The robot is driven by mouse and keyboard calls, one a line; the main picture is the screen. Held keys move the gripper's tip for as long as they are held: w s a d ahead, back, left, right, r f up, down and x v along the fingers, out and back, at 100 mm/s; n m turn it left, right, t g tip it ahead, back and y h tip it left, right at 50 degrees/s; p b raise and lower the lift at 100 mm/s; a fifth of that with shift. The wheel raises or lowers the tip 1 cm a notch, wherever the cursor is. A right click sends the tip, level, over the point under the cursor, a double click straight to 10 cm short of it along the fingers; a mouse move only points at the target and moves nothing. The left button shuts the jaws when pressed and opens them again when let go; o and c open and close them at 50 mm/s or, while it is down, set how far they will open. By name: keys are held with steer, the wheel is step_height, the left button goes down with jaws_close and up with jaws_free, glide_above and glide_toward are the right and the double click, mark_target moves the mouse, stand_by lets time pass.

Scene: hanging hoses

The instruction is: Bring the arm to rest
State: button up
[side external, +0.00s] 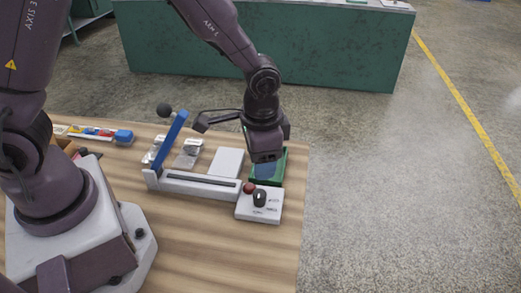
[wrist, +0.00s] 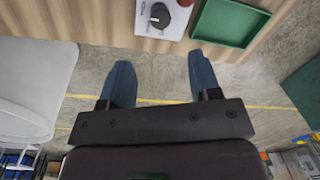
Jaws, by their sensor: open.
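My gripper (side external: 264,172) points down at the right end of the wooden table, in front of a green tray (side external: 283,166) and partly hiding it. In the wrist view my gripper (wrist: 162,78) shows two blue fingers spread apart, with nothing between them. The floor shows beyond the gap. No hanging hose shows in either view.
A white control box (side external: 259,206) with a black knob and red button stands near the gripper. Left of it is a grey fixture (side external: 205,187) with a raised blue lever (side external: 172,138). A white block (side external: 226,162) lies behind. Table front is clear.

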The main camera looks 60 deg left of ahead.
steer(key=shift+r, duration=0.75)
steer(key=shift+s, duration=0.1)
steer(key=s+a+r+n+t, duration=0.2)
steer(key=s+a+r, duration=0.2)
steer(key=s+r, duration=0.3)
steer(key=s+a+r+n+t, duration=0.2)
steer(key=s+r, duration=0.5)
steer(key=r, duration=0.5)
steer(key=a+t, duration=0.1)
steer(key=a, duration=0.1)
steer(key=shift+s+a+h, duration=0.2)
steer(key=shift+a+h, duration=0.1)
steer(key=shift+a, duration=0.1)
